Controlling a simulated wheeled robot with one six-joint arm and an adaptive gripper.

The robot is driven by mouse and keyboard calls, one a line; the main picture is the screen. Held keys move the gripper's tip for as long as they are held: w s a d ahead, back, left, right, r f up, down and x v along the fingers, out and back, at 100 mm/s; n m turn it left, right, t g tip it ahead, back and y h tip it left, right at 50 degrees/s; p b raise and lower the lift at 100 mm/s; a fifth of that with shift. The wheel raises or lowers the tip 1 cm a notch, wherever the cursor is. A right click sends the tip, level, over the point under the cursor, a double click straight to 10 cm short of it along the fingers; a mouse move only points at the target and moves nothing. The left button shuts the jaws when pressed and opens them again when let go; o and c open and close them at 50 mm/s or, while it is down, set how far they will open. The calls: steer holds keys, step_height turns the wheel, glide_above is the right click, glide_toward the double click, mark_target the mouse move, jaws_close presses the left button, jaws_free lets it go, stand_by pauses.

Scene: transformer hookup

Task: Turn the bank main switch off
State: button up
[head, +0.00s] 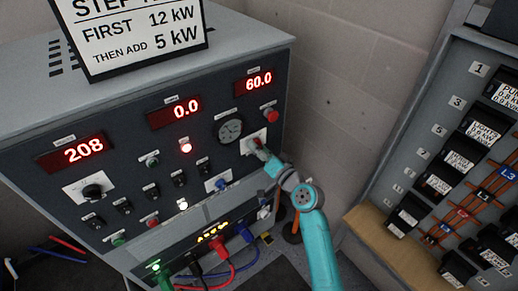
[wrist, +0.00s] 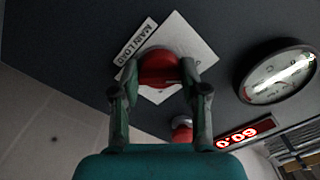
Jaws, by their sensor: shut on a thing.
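The bank main switch is a red rotary knob (wrist: 160,68) on a white square plate (wrist: 197,40) with a label reading MAIN LOAD (wrist: 136,40), seen in the wrist view. In the head view its white plate (head: 249,146) is at the right of the dark load bank panel (head: 130,172). My gripper (wrist: 160,80) has one finger on each side of the red knob and is shut on it. In the head view my gripper (head: 261,151) reaches the plate from the lower right and hides most of the knob.
Displays read 208 (head: 84,152), 0.0 (head: 174,112) and 60.0 (head: 259,83). A round gauge (head: 230,131) sits left of the knob and a red button (head: 271,115) above right. Coloured cables (head: 215,265) hang below. An open breaker panel (head: 440,170) stands at right.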

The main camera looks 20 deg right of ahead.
steer(key=shift+f, duration=0.1)
stand_by(0.3)
steer(key=o, duration=1.1)
steer(key=shift+o, duration=0.2)
steer(key=v, duration=1.2)
steer(key=s+a+f+g+h, duration=0.1)
steer(key=s+f+h, duration=0.2)
steer(key=s+f, duration=0.5)
steer(key=s+a+f+g+h, duration=0.1)
steer(key=s+f+h, duration=0.15)
steer(key=s, duration=0.95)
steer(key=s+a+r+n, duration=0.1)
steer(key=s+r+n, duration=0.1)
steer(key=s, duration=0.9)
steer(key=s+r+n, duration=0.3)
steer(key=s+r, duration=0.2)
steer(key=s, duration=0.6)
steer(key=shift+a, duration=0.35)
